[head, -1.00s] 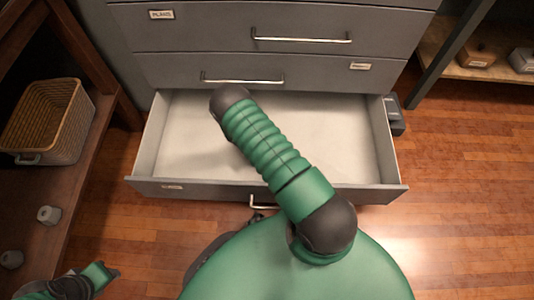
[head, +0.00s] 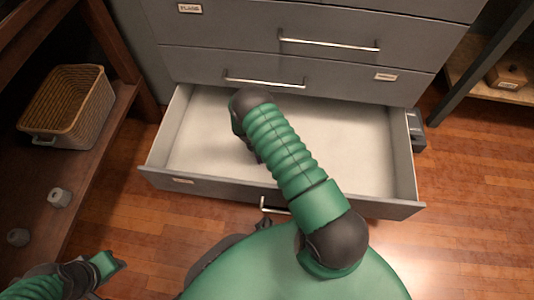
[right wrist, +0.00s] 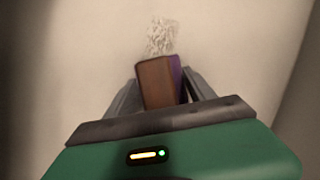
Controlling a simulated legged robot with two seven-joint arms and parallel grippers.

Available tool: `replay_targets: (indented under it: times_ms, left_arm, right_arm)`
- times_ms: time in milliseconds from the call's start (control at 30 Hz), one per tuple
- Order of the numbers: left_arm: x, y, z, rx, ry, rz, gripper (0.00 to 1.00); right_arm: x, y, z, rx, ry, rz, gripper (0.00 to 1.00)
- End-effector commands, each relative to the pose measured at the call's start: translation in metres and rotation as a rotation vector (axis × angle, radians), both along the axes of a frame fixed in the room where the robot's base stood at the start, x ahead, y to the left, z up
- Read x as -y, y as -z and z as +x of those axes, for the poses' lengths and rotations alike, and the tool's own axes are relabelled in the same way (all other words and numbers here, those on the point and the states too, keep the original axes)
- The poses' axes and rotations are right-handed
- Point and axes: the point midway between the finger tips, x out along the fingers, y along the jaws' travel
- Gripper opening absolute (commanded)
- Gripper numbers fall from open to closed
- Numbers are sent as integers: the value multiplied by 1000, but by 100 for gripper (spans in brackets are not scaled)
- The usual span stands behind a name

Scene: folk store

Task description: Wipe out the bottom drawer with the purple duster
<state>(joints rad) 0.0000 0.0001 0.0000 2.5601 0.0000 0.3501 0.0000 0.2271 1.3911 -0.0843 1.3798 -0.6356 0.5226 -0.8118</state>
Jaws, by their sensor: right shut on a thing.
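The bottom drawer (head: 180,186) is pulled open, with a pale, mostly bare inside. My right arm reaches over its front into it; the right gripper is hidden behind the arm in the head view. In the right wrist view my right gripper (right wrist: 162,92) is shut on the purple duster (right wrist: 177,72), which shows a brown wooden back and a purple strip. A speckled dusty patch (right wrist: 162,36) lies on the pale surface just beyond the duster. I cannot tell whether the duster touches the surface. My left gripper (head: 116,263) is low at the left, away from the drawer; its jaws are unclear.
Closed grey drawers with a metal handle (head: 330,44) stand above the open one. A wooden shelf at the left holds a wicker basket (head: 68,107) and small grey rolls (head: 59,197). Wooden floor is clear at the right.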

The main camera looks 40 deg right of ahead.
Motion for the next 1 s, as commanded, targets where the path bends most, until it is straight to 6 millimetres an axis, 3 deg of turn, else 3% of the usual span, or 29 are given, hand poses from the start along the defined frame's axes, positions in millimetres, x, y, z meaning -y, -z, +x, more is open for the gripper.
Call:
replay_targets:
  times_ms: [200,1000]
  left_arm:
    - [0,-16,0,0,0,0,36]
    - [0,-36,0,0,0,0,36]
  right_arm:
    - [14,-3,-21,-7,4,0,25]
    - [49,0,-65,-10,5,0,25]
